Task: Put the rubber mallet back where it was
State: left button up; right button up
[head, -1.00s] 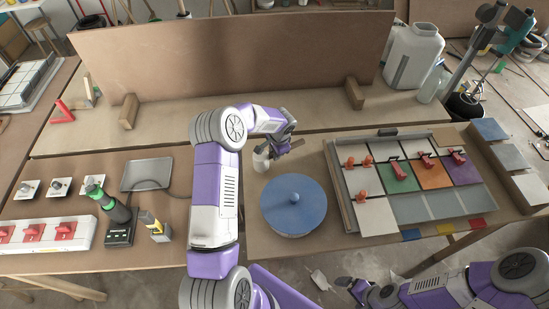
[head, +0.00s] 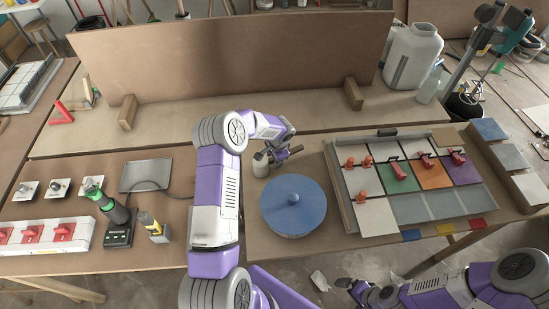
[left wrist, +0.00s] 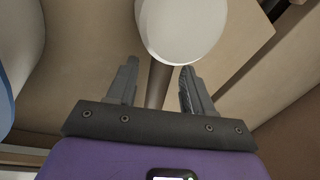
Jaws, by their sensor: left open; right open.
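The rubber mallet (left wrist: 180,25) shows in the left wrist view as a pale round head with a brown handle (left wrist: 158,85). In the head view its pale head (head: 260,165) is just behind the blue round lid. My left gripper (head: 282,156) is open beside the head. In the left wrist view the handle lies between its two spread fingers (left wrist: 160,80), with gaps visible on both sides. The arm hides part of the area around the mallet in the head view. My right gripper (head: 357,289) is open and empty at the lower right, off the table's front edge.
The blue round lid (head: 293,205) stands just in front of the mallet.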

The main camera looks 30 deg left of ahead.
pick_arm(q)
jog(key=shift+r, duration=0.1)
jog(key=v, duration=1.2)
jog(key=shift+p, duration=0.45)
